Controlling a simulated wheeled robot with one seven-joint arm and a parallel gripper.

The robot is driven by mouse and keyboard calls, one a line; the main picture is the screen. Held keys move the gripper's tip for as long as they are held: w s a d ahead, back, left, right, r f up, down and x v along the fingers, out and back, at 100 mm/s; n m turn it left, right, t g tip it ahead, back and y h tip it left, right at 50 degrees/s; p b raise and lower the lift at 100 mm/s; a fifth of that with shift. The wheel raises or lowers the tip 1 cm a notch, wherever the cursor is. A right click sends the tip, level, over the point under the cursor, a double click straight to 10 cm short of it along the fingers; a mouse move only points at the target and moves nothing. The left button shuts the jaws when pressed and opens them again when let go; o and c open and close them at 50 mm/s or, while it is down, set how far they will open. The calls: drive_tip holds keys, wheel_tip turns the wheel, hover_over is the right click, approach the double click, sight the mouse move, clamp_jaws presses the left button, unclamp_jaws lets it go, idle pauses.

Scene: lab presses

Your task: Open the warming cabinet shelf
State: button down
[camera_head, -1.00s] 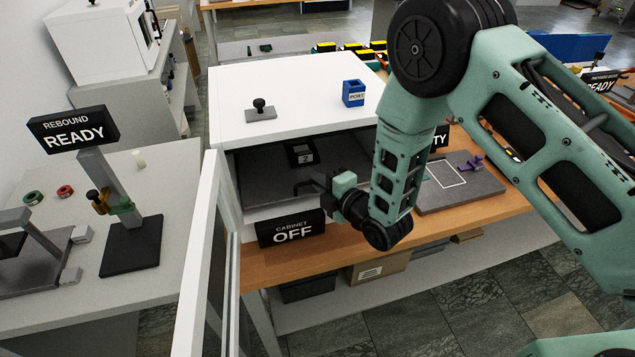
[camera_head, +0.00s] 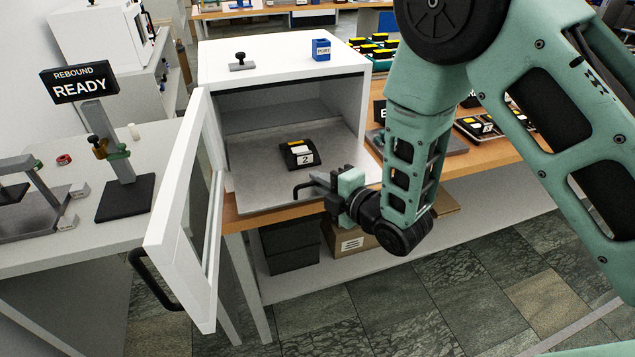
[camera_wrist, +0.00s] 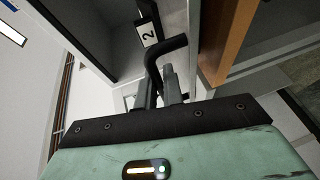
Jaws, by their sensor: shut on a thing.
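The white warming cabinet (camera_head: 285,62) stands on the wooden bench with its glass-paned door (camera_head: 185,215) swung open to the left. Its grey shelf (camera_head: 255,185) extends out of the front opening, bearing a black block labelled 2 (camera_head: 298,154). The block's label also shows in the wrist view (camera_wrist: 146,34). A dark bent handle (camera_head: 302,188) is at the shelf's front edge. My gripper (camera_head: 322,184) is shut on this handle from the right. In the wrist view the handle (camera_wrist: 168,52) runs down to between my fingers (camera_wrist: 160,88), which partly hide it.
The open door's black handle (camera_head: 152,280) juts out at lower left. A left-hand table (camera_head: 60,235) carries the Rebound stand (camera_head: 120,160). Boxes (camera_head: 290,245) sit under the bench (camera_head: 480,155). Tiled floor in front is clear.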

drive_tip(key=shift+s+d, duration=0.25)
drive_tip(key=shift+s, duration=0.5)
drive_tip(key=c, duration=1.8)
unclamp_jaws()
